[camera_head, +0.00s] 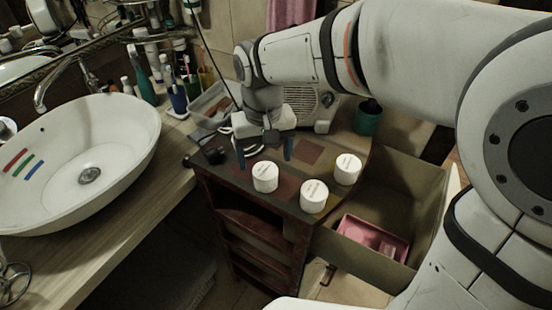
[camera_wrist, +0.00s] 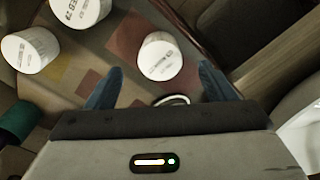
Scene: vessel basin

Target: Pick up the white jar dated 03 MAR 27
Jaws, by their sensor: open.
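Three white jars with dark print on their lids stand on the small wooden cabinet top (camera_head: 262,205). The left jar (camera_head: 265,178) is closest to my gripper (camera_head: 265,153); it also shows in the wrist view (camera_wrist: 160,56), ahead of and between the fingertips. The front jar (camera_head: 314,196) shows at the top edge of the wrist view (camera_wrist: 80,10). The right jar (camera_head: 347,169) shows at left in the wrist view (camera_wrist: 30,50). The printed dates are too small or blurred for me to read surely. My gripper is open and empty, fingers pointing down behind the left jar.
A dark green cup (camera_head: 367,118) and a grey radio (camera_head: 312,105) stand at the cabinet's back. A dark object (camera_head: 212,150) lies at its left edge. A white basin (camera_head: 85,150) is at left. An open box (camera_head: 400,195) with a pink tray (camera_head: 372,238) is at right.

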